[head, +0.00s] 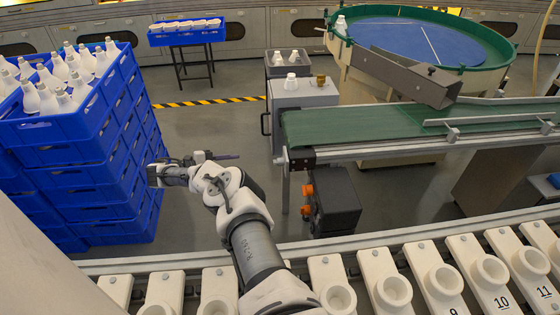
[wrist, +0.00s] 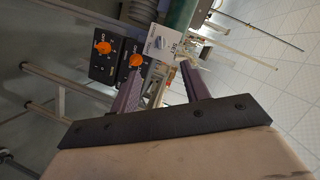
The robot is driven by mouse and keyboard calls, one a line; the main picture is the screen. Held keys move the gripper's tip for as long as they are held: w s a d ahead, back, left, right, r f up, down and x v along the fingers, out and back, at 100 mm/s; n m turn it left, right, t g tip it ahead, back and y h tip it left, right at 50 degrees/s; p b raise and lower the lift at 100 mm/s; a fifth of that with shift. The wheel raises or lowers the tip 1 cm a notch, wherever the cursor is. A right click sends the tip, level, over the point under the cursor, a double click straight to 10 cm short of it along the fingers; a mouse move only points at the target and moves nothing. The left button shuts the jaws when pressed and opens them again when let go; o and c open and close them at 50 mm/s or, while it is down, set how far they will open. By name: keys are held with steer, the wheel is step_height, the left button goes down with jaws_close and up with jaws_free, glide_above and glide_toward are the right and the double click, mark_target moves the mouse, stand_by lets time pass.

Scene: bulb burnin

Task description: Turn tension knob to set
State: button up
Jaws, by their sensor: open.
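Two orange knobs sit on black plates on the dark box under the green conveyor; the upper one (head: 307,190) and lower one (head: 306,210) show in the head view. In the wrist view, a left orange knob (wrist: 103,47) and a right orange knob (wrist: 136,60) stand beside a pale plate (wrist: 165,42) with a small grey knob and blurred marking. I cannot tell which is the tension knob, nor read any setting. My gripper (wrist: 162,70) is open and empty, apart from all the knobs. In the head view my gripper (head: 232,157) is left of the box.
A green conveyor (head: 350,123) stands above the dark box (head: 336,202). Stacked blue crates (head: 75,150) with white bottles are at left. A rail of numbered white holders (head: 380,265) runs along the front.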

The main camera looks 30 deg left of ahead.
mark_target(279, 162)
steer(key=p+x, duration=0.2)
steer(key=x, duration=1.2)
steer(key=shift+d+p, duration=0.2)
steer(key=shift+p, duration=0.15)
steer(key=shift+r, duration=0.1)
steer(key=c, duration=1)
